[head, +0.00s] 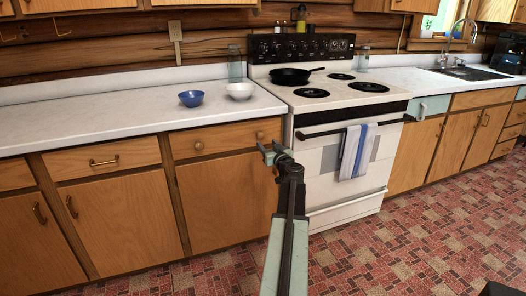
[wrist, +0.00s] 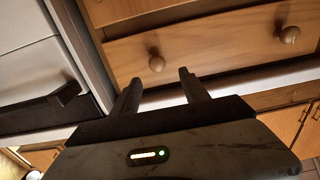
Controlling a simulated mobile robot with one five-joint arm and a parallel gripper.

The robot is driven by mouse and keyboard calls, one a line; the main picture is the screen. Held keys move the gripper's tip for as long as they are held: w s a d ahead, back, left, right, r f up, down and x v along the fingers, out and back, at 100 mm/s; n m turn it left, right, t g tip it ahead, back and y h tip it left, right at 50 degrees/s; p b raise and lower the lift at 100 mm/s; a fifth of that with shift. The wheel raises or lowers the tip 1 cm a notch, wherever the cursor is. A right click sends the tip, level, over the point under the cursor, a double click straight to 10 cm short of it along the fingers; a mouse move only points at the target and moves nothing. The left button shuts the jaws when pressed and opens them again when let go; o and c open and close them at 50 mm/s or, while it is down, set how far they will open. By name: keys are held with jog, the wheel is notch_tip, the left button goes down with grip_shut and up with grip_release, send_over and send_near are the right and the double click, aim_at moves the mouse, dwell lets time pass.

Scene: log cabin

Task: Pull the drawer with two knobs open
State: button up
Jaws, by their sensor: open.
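The wooden drawer with two round knobs (head: 228,139) is under the counter, just left of the stove, and its front looks flush with the cabinet. Its left knob (head: 198,146) is clear. Its right knob (head: 260,135) is just above my gripper (head: 268,150). In the wrist view, which looks turned over, the drawer front (wrist: 220,52) fills the upper right. The right knob (wrist: 156,62) lies just beyond and between the fingertips of my open gripper (wrist: 157,76), with no clear contact. The left knob (wrist: 289,34) is farther right.
The white stove (head: 340,150) stands right of the drawer, with a dark oven handle (head: 340,131) and a hanging towel (head: 357,152). A blue bowl (head: 191,98) and a white bowl (head: 240,91) sit on the counter (head: 120,110). Brick-patterned floor is open in front.

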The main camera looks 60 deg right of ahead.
aim_at(262, 136)
jog(key=x, duration=0.7)
jog(key=shift+d, duration=0.5)
grip_shut()
dwell(0.9)
